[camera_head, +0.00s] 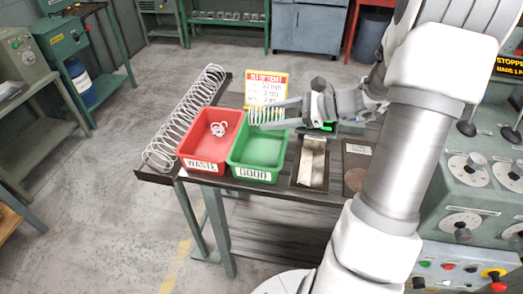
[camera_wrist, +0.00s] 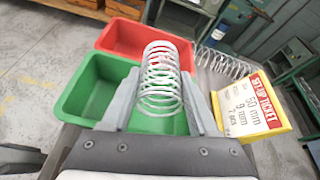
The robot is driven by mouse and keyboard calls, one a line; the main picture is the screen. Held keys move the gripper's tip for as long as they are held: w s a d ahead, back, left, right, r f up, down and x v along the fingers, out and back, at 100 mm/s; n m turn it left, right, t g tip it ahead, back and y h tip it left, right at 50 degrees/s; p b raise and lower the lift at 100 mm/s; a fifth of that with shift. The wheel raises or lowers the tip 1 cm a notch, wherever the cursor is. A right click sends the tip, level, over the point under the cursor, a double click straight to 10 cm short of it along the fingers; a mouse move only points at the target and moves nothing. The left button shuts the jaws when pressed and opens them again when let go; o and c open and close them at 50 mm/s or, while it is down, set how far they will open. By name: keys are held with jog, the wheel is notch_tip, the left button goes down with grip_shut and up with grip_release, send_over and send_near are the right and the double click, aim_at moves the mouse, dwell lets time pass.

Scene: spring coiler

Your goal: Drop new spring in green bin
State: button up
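My gripper (camera_head: 268,108) is shut on a short grey spring (camera_head: 263,117), held above the back of the green bin. In the wrist view the spring (camera_wrist: 160,75) sits between the two fingers (camera_wrist: 161,105), with its coils standing up past the fingertips. The green bin (camera_head: 262,152), labelled GOOD, stands on the table and looks empty. It also shows in the wrist view (camera_wrist: 85,92), below and to the left of the spring, partly hidden by the left finger.
A red bin (camera_head: 190,150) labelled WASTE, with tangled wire inside, stands left of the green bin. A long spring (camera_head: 185,118) lies along the table's left edge. A yellow-red ticket sign (camera_head: 266,88) stands behind. A metal chute (camera_head: 312,165) is to the right.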

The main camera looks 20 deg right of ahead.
jog(key=o, duration=0.5)
jog(key=p+v, duration=0.1)
jog(key=v, duration=1.6)
jog(key=shift+s+d+r, duration=0.1)
jog(key=shift+d, duration=0.1)
